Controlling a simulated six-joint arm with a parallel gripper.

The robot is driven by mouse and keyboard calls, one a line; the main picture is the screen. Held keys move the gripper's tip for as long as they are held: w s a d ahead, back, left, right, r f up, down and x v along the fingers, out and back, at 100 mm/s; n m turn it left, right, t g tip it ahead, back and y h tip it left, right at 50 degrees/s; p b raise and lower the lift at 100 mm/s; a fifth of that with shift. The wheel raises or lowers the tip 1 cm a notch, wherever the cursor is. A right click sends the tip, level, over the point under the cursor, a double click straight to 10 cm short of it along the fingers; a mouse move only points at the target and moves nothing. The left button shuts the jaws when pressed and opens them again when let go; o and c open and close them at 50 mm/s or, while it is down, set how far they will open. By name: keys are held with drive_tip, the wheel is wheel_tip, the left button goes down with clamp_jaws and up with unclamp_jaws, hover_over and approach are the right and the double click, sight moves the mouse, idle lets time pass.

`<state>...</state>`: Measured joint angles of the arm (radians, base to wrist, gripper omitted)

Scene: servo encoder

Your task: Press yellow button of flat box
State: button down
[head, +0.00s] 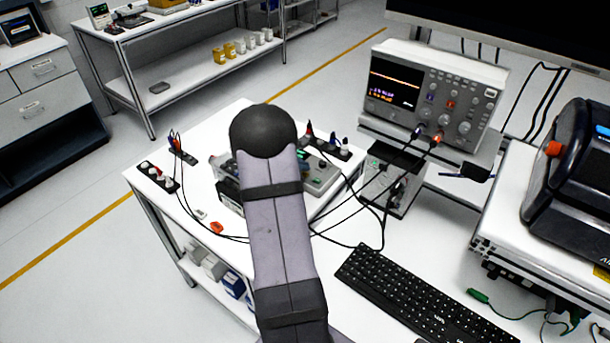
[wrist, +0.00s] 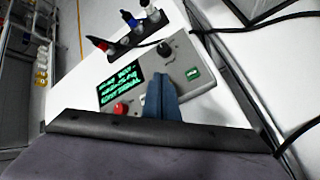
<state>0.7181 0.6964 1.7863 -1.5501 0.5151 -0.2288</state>
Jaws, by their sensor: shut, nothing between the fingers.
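The flat grey box (wrist: 190,68) lies on the white table in the wrist view. I see no yellow button; my fingers cover part of the face. My gripper (wrist: 161,78) is shut and empty, its blue fingertips over the box's middle; I cannot tell whether they touch it. In the head view the box (head: 322,178) is partly hidden behind my arm, and my gripper is hidden.
Black strips with coloured plugs (wrist: 124,40) lie beyond the box. Black cables (head: 340,240) run across the table to an oscilloscope (head: 433,95). A keyboard (head: 420,295) lies at the front right. An orange piece (head: 216,228) lies left of my arm.

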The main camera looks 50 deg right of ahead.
drive_tip(key=shift+s+a+f+b, duration=0.1)
drive_tip(key=shift+a+f+b, duration=0.05)
drive_tip(key=shift+f+b, duration=0.3)
drive_tip(key=shift+a+f+b, duration=0.15)
drive_tip(key=shift+f+b, duration=0.2)
drive_tip(key=shift+f, duration=0.15)
idle(1.4)
drive_tip(key=shift+r, duration=0.15)
drive_tip(key=shift+w+r+p, duration=0.25)
drive_tip(key=shift+r+p, duration=0.1)
drive_tip(key=shift+r, duration=0.1)
drive_tip(key=shift+a+r, duration=0.1)
drive_tip(key=shift+r, duration=0.1)
drive_tip(key=shift+w+r+p, duration=0.1)
drive_tip(key=shift+r+p, duration=0.3)
drive_tip(key=shift+r, duration=0.05)
drive_tip(key=shift+r+p, duration=1.5)
drive_tip(key=shift+r, duration=0.65)
